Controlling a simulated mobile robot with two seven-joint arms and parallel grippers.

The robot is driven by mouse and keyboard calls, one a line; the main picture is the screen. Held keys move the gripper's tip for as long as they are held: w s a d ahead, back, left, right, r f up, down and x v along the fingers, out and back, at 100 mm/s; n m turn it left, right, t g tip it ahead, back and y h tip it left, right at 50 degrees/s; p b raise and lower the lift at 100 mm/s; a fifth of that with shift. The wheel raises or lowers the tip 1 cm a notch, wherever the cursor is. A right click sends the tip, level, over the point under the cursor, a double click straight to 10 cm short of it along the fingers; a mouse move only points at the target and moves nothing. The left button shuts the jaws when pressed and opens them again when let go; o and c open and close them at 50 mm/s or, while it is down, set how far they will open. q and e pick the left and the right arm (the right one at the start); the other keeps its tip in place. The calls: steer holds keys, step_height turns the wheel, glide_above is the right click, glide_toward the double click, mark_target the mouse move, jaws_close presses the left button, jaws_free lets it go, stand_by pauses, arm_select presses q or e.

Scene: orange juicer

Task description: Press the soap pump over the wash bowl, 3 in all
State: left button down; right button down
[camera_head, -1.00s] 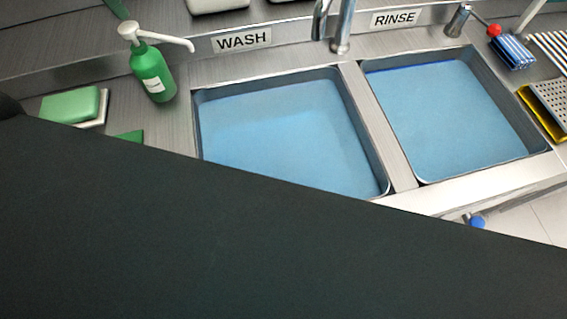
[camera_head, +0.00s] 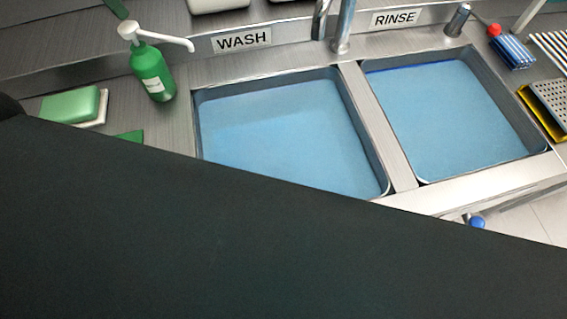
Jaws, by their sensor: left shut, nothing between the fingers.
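The green soap bottle (camera_head: 153,75) stands upright on the steel counter left of the wash bowl. Its white pump (camera_head: 130,33) is on top, and the long spout (camera_head: 176,43) points right, toward the bowl's back left corner. The wash bowl (camera_head: 196,118) is a steel basin with a blue inside, below the WASH sign (camera_head: 241,40). A large dark shape, apparently part of my own arm, crosses the lower picture and hides the bowl's front left part. I see no fingers of my left gripper or my right gripper. Nothing visible touches the pump.
The rinse basin (camera_head: 440,110) lies right of the wash bowl, with a tap (camera_head: 343,25) between them at the back. A green sponge (camera_head: 70,104) lies at the left. A blue striped item (camera_head: 513,52), a red ball (camera_head: 494,30) and a perforated rack (camera_head: 552,98) are at the right.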

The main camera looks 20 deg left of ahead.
mark_target(126, 26)
arm_select(q)
steer(key=shift+f, duration=0.2)
arm_select(e)
steer(key=shift+s+f, duration=0.1)
steer(key=shift+f, duration=0.05)
